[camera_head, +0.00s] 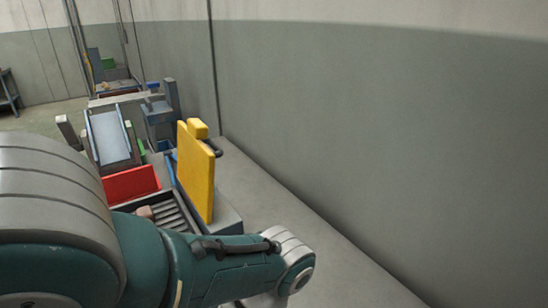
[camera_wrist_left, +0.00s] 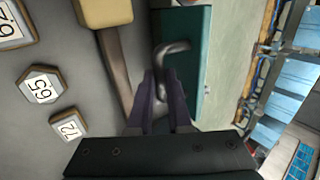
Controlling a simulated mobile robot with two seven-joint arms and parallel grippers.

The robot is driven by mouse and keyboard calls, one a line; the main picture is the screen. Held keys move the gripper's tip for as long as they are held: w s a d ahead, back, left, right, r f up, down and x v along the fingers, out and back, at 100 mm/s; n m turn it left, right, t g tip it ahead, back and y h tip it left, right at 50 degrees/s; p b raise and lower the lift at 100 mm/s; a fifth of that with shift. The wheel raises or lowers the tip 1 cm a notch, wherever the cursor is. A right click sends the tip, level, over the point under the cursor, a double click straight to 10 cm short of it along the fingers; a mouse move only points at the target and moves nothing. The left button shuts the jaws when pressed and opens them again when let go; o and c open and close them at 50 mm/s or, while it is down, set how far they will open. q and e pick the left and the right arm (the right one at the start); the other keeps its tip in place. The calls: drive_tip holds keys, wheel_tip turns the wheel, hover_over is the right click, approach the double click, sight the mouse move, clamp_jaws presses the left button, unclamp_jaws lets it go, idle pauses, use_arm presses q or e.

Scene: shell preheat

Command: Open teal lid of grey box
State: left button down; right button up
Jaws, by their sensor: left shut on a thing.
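The teal lid (camera_wrist_left: 187,28) shows in the left wrist view as a flat panel at upper centre. A dark grey bent handle (camera_wrist_left: 176,48) stands in front of it, seemingly attached to it. My left gripper (camera_wrist_left: 161,84) is shut on the lower end of this handle; the fingers partly hide the grip. A grey surface (camera_wrist_left: 75,50) fills the left of that view; I cannot tell whether it is the grey box. How far the lid is open cannot be told. In the head view my left arm crosses the bottom, with its gripper hidden. My right gripper is not in view.
Number plates (camera_wrist_left: 43,86) sit on the grey surface, beside a tan block (camera_wrist_left: 104,12) and a brown bar (camera_wrist_left: 116,70). In the head view a yellow panel (camera_head: 196,170) and red panel (camera_head: 131,184) stand beyond my arm. A grey-green wall (camera_head: 380,130) rises at right.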

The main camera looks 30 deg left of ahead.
use_arm(q)
drive_tip(key=shift+d, duration=0.1)
drive_tip(key=c, duration=0.8)
unclamp_jaws()
drive_tip(key=shift+w, duration=0.1)
drive_tip(key=shift+c, duration=0.2)
drive_tip(key=p+v, duration=0.1)
drive_tip(key=v, duration=0.9)
drive_tip(key=shift+c, duration=0.4)
